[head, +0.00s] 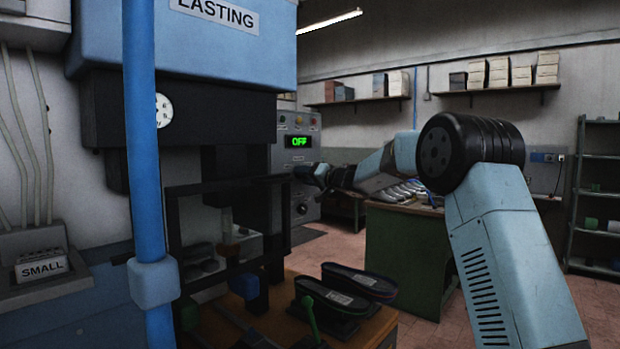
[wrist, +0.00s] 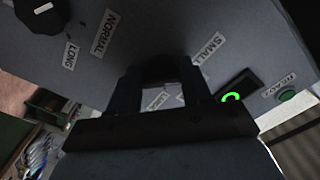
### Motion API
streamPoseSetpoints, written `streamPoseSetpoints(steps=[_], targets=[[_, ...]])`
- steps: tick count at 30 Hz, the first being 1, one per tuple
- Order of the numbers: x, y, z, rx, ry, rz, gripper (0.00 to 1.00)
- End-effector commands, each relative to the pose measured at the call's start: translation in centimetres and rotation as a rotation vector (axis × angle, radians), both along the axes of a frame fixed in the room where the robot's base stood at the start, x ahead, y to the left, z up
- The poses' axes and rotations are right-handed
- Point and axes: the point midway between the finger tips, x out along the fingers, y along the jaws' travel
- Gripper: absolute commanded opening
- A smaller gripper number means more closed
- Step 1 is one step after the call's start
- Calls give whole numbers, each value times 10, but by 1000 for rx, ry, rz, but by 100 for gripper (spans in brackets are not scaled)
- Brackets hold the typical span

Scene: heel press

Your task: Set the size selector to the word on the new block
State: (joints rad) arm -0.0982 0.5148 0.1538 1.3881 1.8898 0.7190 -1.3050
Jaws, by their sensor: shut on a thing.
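My gripper (head: 303,173) reaches the grey control panel (head: 283,163) across the room's middle. In the wrist view my gripper (wrist: 162,88) is shut on the size selector, which is mostly hidden between the dark fingers. Around it on the panel (wrist: 150,25) are the labels LONG (wrist: 70,55), NORMAL (wrist: 104,33) and SMALL (wrist: 212,48). A further label (wrist: 163,97) shows between the fingers, partly covered and unreadable. I cannot see which word the selector points to. A grey block (head: 42,264) marked SMALL sits on a ledge at the left in the head view.
The panel's display (head: 298,142) reads OFF in green. A black knob (wrist: 40,14) and a green button (wrist: 287,96) are also on the panel. The blue LASTING press (head: 185,45) and its blue post (head: 142,150) stand left. Dark soles (head: 358,280) lie on the bench in front.

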Motion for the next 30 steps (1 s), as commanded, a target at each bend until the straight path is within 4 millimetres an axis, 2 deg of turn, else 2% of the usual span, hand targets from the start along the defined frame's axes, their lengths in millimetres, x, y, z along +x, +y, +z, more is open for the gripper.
streamPoseSetpoints(steps=[1, 12, 13, 18, 21, 30], targets=[[-1, 4, -5, -5, 4, 7, 18], [-1, 3, -5, -6, 1, 6, 18], [-1, 3, -5, -7, 2, 6, 51], [0, 2, -4, -6, -1, 3, 67], [0, 1, -3, -5, -1, 2, 74], [-2, -4, -1, -4, -2, -1, 74]])
